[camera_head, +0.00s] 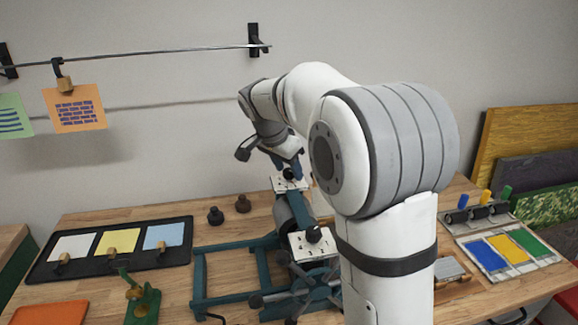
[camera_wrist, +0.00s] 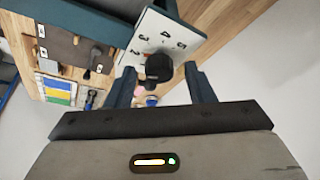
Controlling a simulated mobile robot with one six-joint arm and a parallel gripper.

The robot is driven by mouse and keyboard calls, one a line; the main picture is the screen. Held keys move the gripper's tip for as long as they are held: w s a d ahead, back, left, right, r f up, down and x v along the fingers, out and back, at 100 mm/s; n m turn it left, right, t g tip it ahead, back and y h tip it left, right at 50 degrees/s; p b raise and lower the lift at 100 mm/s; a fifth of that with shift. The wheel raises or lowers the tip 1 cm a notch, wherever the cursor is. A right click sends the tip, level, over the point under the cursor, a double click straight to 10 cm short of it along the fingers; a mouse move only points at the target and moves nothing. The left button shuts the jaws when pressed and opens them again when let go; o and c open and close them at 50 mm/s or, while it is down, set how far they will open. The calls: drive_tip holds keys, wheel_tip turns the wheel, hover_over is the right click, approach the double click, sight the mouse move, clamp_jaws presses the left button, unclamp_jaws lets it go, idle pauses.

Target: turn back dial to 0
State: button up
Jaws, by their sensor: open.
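The back dial is a white plate (camera_head: 291,184) with a dark knob, on the far end of the teal press frame in the head view. In the wrist view its white plate (camera_wrist: 165,28) carries black numerals, 4 and 5 among them. The black knob (camera_wrist: 158,67) stands between the two fingers of my gripper (camera_wrist: 160,76). My gripper is open, with a visible gap on each side of the knob. In the head view my gripper (camera_head: 287,164) is just above the back dial.
A second white dial plate (camera_head: 302,246) with a black knob (camera_head: 314,234) sits at the press's near end. A black tray (camera_head: 40,270) with coloured cards lies left. The wall is close behind.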

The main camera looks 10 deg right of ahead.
drive_tip(key=shift+c, duration=0.3)
drive_tip(key=c, duration=0.9)
drive_tip(key=shift+c, duration=0.2)
drive_tip(key=shift+n, duration=0.3)
drive_tip(key=n+t+y+b, duration=0.1)
drive_tip(key=n+b, duration=0.1)
drive_tip(key=n, duration=0.2)
drive_tip(key=shift+s+d, duration=0.1)
drive_tip(key=shift+d, duration=0.05)
drive_tip(key=n+y, duration=0.1)
drive_tip(key=n, duration=0.1)
drive_tip(key=n+t+y, duration=0.1)
drive_tip(key=n, duration=0.2)
drive_tip(key=shift+d+n, duration=0.15)
drive_tip(key=shift+n, duration=0.15)
drive_tip(key=n+y, duration=0.2)
drive_tip(key=n, duration=0.3)
drive_tip(key=shift+d+b, duration=0.15)
drive_tip(key=shift+b, duration=0.15)
drive_tip(key=n+g+y, duration=0.1)
drive_tip(key=n, duration=0.3)
drive_tip(key=shift+n+y+b, duration=0.3)
drive_tip(key=shift+y, duration=0.1)
drive_tip(key=shift+g, duration=0.3)
